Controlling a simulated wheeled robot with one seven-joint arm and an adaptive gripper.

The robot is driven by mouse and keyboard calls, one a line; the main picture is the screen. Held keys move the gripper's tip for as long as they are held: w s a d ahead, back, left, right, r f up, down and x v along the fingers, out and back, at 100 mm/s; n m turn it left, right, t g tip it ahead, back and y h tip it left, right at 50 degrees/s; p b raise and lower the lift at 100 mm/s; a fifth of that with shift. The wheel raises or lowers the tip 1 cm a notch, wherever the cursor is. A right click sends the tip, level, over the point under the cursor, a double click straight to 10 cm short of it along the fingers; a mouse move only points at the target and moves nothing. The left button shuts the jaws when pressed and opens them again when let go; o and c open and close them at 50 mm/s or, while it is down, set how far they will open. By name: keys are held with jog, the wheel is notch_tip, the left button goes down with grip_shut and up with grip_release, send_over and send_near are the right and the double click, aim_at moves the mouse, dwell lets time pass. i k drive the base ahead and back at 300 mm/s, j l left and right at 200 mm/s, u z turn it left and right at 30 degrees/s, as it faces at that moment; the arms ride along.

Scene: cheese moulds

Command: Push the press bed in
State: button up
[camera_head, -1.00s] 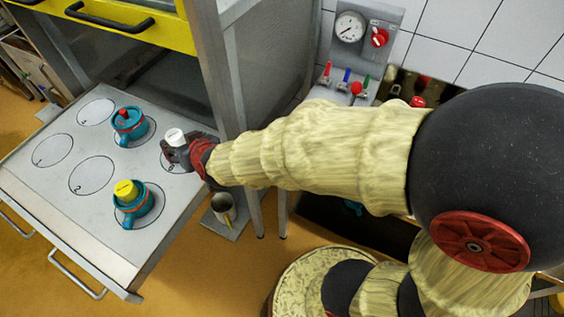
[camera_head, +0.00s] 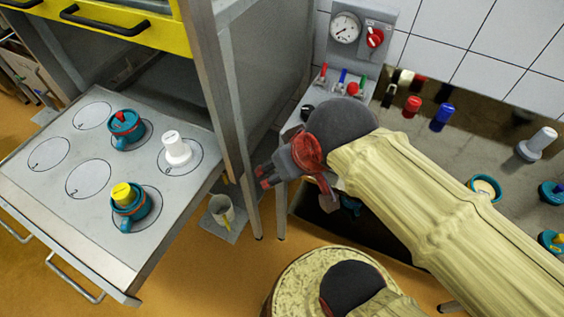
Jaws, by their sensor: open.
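The press bed (camera_head: 60,215) is a grey metal slab with marked circles, pulled out to the left of the press frame (camera_head: 222,100). Two teal moulds stand on it, one with a red top (camera_head: 126,128) at the back and one with a yellow top (camera_head: 127,203) at the front. A white piece (camera_head: 177,149) stands upright on a circle at the right. Two handles (camera_head: 75,277) show on the bed's front edge. My gripper (camera_head: 266,177) is open and empty, to the right of the bed, by the frame's front post and apart from the bed.
A yellow panel with a black handle (camera_head: 105,20) hangs above the bed. A metal mug (camera_head: 222,211) stands below, right of the bed. At the right, a counter (camera_head: 500,180) holds moulds and several coloured pieces. A gauge panel (camera_head: 360,38) is on the tiled wall.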

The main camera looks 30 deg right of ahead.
aim_at(59, 183)
jog(key=j+u, duration=1.15)
jog(key=i+j, duration=0.25)
jog(key=i, duration=0.2)
